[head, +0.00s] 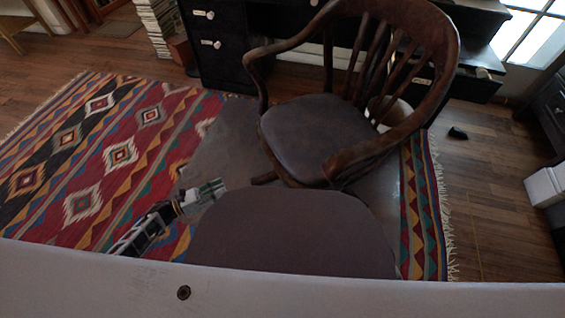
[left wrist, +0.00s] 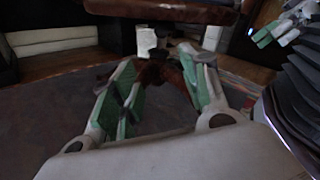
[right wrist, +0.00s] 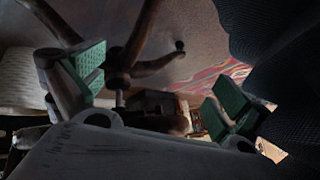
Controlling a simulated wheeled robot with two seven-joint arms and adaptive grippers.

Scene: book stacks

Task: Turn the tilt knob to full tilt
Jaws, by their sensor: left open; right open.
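The wooden swivel armchair (head: 320,135) with a dark seat stands in the middle of the head view. I cannot make out the tilt knob in any view. My left gripper (head: 208,191) is low, left of the chair's front, and open. In the left wrist view its green-padded fingers (left wrist: 160,95) are apart with nothing held between them; a brown seat edge (left wrist: 160,10) hangs above and the chair base (left wrist: 158,72) lies beyond. My right gripper (right wrist: 155,88) is open and empty, facing the chair's hub and spread legs (right wrist: 118,78). The head view does not show it.
A grey floor mat (head: 225,145) lies on the patterned rug (head: 110,150) beneath the chair. A dark desk (head: 220,45) stands behind. A stack of books (head: 158,22) is at back left, and a white box (head: 545,186) at right. The rug at left is clear.

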